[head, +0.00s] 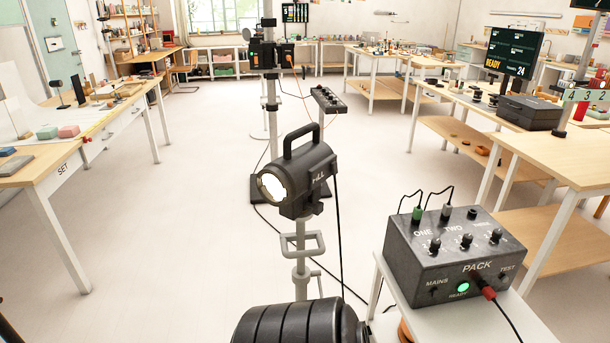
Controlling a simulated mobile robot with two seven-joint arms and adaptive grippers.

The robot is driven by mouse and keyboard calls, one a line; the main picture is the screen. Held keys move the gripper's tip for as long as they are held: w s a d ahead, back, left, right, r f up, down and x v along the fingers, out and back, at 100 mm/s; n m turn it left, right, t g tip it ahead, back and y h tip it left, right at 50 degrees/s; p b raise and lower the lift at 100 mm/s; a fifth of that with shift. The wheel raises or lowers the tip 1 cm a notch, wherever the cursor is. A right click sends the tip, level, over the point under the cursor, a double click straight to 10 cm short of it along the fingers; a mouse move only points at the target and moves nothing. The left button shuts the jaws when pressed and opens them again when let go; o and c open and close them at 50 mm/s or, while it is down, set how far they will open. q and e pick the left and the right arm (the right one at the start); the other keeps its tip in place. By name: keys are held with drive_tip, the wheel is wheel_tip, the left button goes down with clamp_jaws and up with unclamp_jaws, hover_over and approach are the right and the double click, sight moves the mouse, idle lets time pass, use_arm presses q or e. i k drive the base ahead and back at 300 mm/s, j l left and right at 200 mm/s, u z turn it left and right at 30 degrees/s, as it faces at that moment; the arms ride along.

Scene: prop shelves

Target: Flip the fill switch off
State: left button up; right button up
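No switch with a readable "fill" label shows. A black lamp (305,180) with a top handle is on a grey stand in the middle, its front lens glowing white. Small lettering on its side is too small to read surely. Behind it, a dark bar (327,101) with small knobs or switches is up on the stand, its labels unreadable. A dark grey PACK box (408,263) stands at the lower right, with a lit green light, three small toggles or knobs, and MAINS and TEST controls. Neither of my grippers is in view.
A black ribbed cylinder (290,323) fills the bottom middle. The PACK box is on a white-topped stand (500,325). Cables hang around the lamp stand. Tables stand left (105,128) and right (570,160). The pale floor (170,240) left of the lamp is clear.

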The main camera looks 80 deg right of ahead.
sight(334, 169)
drive_tip(key=z, duration=2.65)
